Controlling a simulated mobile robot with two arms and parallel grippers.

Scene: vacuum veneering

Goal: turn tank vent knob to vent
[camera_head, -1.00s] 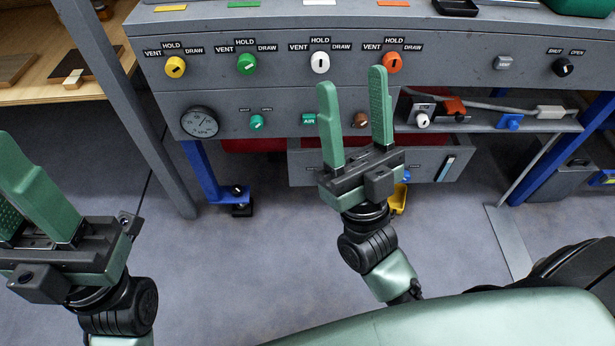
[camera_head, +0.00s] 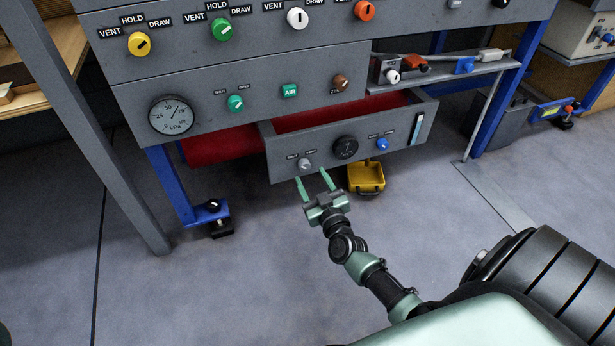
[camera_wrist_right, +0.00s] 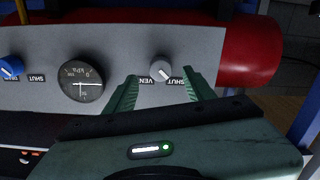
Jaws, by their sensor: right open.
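The tank vent knob (camera_head: 304,164) is a small grey knob on the low front panel under the bench, between SHUT and VENT labels. In the right wrist view the knob (camera_wrist_right: 161,69) shows upside down, its white mark pointing toward the SHUT label. My right gripper (camera_head: 311,177) is open and empty just in front of and below the knob. In the right wrist view its fingers (camera_wrist_right: 161,82) stand on either side of the knob's line, apart from it. My left gripper is out of view.
The low panel also carries a round dial (camera_head: 345,148) and a blue knob (camera_head: 382,144). A yellow bin (camera_head: 366,178) sits on the floor close to my right gripper. A red tank (camera_head: 222,146) lies behind the panel. Blue bench legs (camera_head: 172,186) stand to the side.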

